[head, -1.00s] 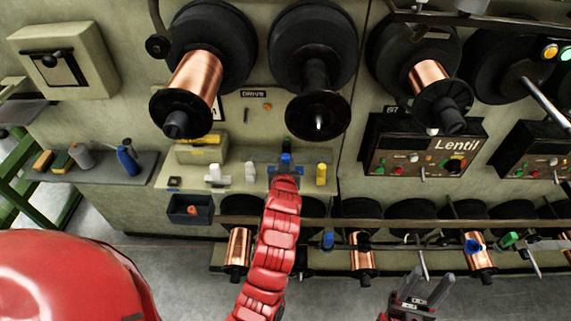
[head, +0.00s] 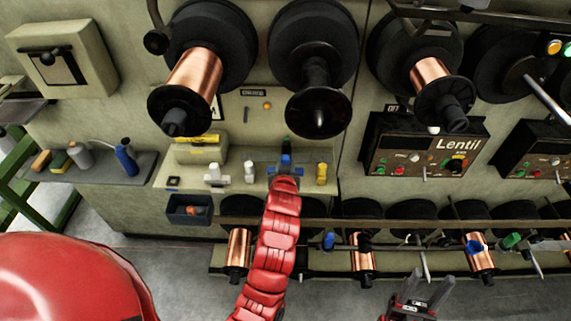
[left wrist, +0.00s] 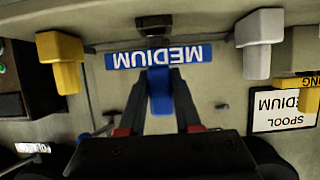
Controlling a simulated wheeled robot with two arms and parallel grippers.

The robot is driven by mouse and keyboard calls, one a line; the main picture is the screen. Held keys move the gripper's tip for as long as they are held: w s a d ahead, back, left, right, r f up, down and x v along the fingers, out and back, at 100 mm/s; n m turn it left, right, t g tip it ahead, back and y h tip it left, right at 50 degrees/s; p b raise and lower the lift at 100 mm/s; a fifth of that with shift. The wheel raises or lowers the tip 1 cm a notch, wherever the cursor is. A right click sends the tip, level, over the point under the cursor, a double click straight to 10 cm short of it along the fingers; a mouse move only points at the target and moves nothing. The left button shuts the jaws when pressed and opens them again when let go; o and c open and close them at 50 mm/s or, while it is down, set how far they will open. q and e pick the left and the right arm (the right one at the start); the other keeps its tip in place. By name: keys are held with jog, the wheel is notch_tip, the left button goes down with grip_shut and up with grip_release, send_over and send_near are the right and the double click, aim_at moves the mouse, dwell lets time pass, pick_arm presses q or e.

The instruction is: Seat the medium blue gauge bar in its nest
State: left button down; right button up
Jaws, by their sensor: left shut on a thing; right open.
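The medium blue gauge bar (head: 286,160) is in my left gripper (head: 286,172) at the shelf, between a white and a yellow block. In the left wrist view, which is upside down, the blue bar (left wrist: 160,90) sits between the two fingers of the left gripper (left wrist: 160,120), shut on it. A blue label (left wrist: 185,55) reading MEDIUM is behind the bar. A dark holder (left wrist: 153,27) at the shelf edge lines up with the bar; I cannot tell whether they touch. My right gripper (head: 430,282) is open and empty at lower right, away from the shelf.
White blocks (head: 250,172) and a yellow block (head: 321,173) stand close by on the shelf (head: 232,184). A dark bin (head: 190,209) hangs below it. Large spools (head: 313,50) jut out above, and a row of copper spools (head: 362,255) runs below.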

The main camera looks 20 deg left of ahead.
pick_arm(q)
jog(key=shift+f+b, duration=0.6)
jog(key=shift+f, duration=0.25)
jog(key=c, duration=0.5)
grip_release()
jog(key=shift+s+d+r, duration=0.2)
jog(key=shift+s+r, duration=0.1)
jog(key=shift+s, duration=0.25)
jog(key=p+v, duration=0.8)
jog(key=v, duration=0.8)
jog(key=shift+s+f, duration=0.15)
